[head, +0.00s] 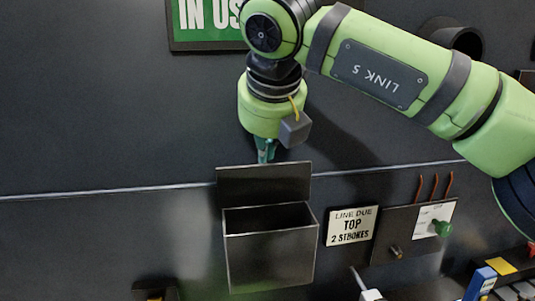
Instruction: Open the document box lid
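The document box (270,262) is a dark metal box on the dark wall panel, low in the middle of the head view. Its top opening shows, dark inside. A flat dark plate, which looks like the raised lid (264,186), stands upright behind the opening. My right gripper (265,157) points down just above the plate's top edge. Its green fingers look close together, but I cannot tell whether they are open or shut, or whether they touch the plate. Nothing shows held in them. My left gripper is not in view.
A "LINE DUE TOP 2 STROKES" sign (351,226) is right of the box. Further right is a dark board (405,240) with a white card, a green knob and red hooks. A blue-and-white item (480,284) is at lower right. The wall left of the box is clear.

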